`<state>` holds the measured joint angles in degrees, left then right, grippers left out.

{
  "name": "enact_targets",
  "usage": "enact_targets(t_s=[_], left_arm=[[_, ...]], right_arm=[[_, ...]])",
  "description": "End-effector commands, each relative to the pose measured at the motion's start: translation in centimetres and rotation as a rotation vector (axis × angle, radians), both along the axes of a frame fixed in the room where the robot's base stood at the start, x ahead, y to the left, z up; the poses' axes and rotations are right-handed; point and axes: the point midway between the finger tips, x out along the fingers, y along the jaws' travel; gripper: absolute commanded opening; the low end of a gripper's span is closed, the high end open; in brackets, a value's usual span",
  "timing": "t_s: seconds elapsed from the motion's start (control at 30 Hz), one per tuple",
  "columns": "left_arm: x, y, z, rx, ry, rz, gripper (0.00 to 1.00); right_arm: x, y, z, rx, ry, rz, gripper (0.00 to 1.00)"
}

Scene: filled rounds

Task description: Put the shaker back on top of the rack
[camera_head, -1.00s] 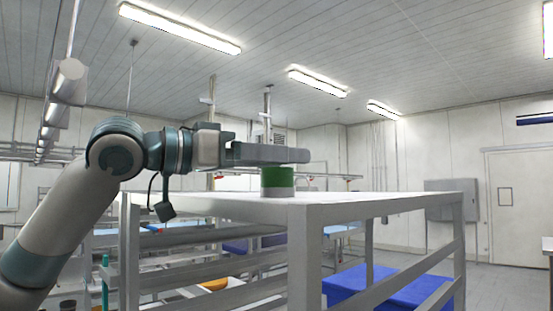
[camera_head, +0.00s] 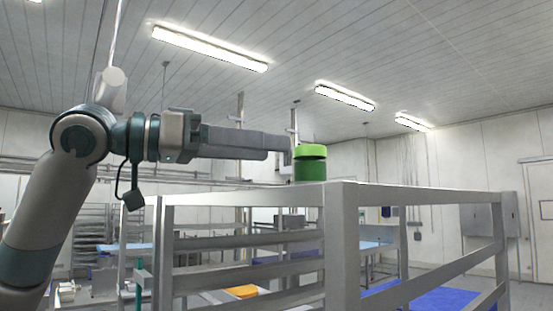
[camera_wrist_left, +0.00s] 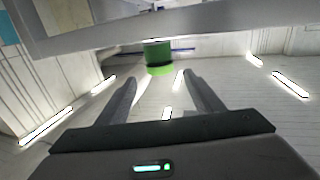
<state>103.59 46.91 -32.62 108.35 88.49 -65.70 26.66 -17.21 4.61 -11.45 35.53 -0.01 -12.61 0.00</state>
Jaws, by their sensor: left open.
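The shaker (camera_head: 310,168) is a green cylinder with a lighter green lid. It stands upright on the top of the grey metal rack (camera_head: 425,193), near its front corner. My left gripper (camera_head: 289,143) comes in level from the left, above the rack top, with its fingertips just left of the lid. The left wrist view looks upside down. There the two fingers of my left gripper (camera_wrist_left: 162,77) are spread apart, and the shaker (camera_wrist_left: 158,54) lies just beyond their tips, seemingly clear of them. The rack top (camera_wrist_left: 200,24) crosses the upper part of that view. My right gripper is not in view.
The rest of the rack top looks clear. Blue crates (camera_head: 435,303) and an orange item (camera_head: 243,291) show through the rack's lower bars. A grey wall cabinet (camera_head: 482,222) stands at the right. The air above the rack is free.

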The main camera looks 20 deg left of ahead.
Motion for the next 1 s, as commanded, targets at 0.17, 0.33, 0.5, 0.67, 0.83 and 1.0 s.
enact_targets(t_s=[0.17,0.33,0.5,0.67,0.83,1.0], left_arm=[[-1.1,1.3,-0.2,0.0,0.0,0.001,0.61],[-1.8,2.0,0.0,-0.001,0.001,0.0,0.61],[-2.0,2.2,0.0,0.001,0.001,0.0,0.61],[-2.0,2.2,0.0,0.001,0.001,0.0,0.61],[-2.0,2.2,0.0,0.001,0.001,0.0,0.61],[-2.0,2.2,0.0,0.001,0.001,0.0,0.61]], right_arm=[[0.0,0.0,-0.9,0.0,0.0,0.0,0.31],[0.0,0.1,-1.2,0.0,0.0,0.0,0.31],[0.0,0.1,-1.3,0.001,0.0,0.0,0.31],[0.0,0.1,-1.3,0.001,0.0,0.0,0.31],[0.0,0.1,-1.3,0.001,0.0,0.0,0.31],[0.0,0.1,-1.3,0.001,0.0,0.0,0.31]])
